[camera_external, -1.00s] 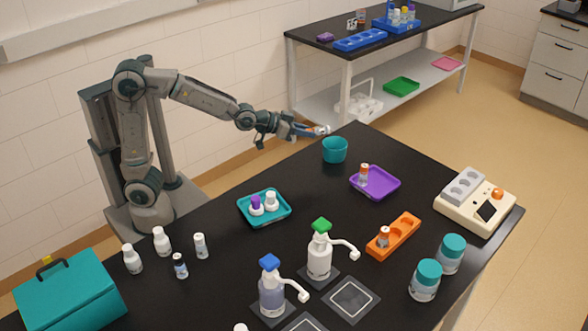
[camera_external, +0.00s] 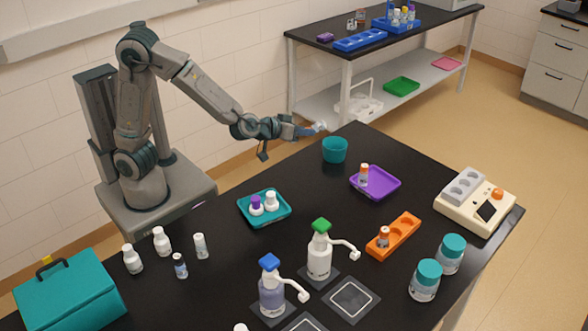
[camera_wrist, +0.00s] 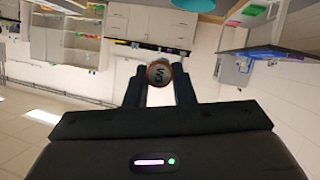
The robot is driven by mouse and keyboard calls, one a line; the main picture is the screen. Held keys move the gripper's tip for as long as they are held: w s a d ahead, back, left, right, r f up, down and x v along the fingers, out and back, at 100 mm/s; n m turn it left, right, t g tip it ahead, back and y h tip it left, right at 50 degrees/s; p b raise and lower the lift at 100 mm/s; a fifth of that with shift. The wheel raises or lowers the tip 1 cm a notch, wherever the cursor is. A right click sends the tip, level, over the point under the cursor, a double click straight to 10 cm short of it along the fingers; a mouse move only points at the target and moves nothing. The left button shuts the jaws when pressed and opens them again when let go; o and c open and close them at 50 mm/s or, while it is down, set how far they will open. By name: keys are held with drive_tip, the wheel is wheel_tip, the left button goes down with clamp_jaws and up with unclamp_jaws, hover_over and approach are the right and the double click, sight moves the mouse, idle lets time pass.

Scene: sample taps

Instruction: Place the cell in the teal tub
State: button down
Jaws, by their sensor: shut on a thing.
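The teal tub (camera_external: 335,150) stands open at the far edge of the black table. Part of it shows at the top edge of the wrist view (camera_wrist: 193,5). My gripper (camera_external: 314,128) is above and slightly left of the tub, apart from it. In the wrist view my gripper (camera_wrist: 159,88) is shut on the cell (camera_wrist: 159,72), whose round end with dark lettering and a brownish rim faces the camera.
A purple tray (camera_external: 385,184) with a small vial stands right of the tub. A teal tray (camera_external: 280,215) holds a purple-capped and a white-capped bottle. An orange rack (camera_external: 403,231) and pump bottles stand nearer. The table around the tub is mostly clear.

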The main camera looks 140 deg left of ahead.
drive_tip(key=shift+s+a+f+b, duration=0.5)
drive_tip(key=shift+s+a+f, duration=0.35)
drive_tip(key=shift+a+f, duration=0.9)
drive_tip(key=shift+s+a+f+b, duration=0.45)
drive_tip(key=shift+s+a+f, duration=0.35)
drive_tip(key=shift+a+f, duration=0.9)
drive_tip(key=shift+s+a+f+b, duration=0.5)
drive_tip(key=shift+s+a+f, duration=0.35)
drive_tip(key=shift+a+f, duration=0.85)
drive_tip(key=shift+d+f, duration=0.2)
drive_tip(key=shift+f, duration=0.1)
drive_tip(key=shift+f, duration=0.15)
drive_tip(key=c, duration=1.2)
unclamp_jaws()
drive_tip(key=shift+c, duration=0.2)
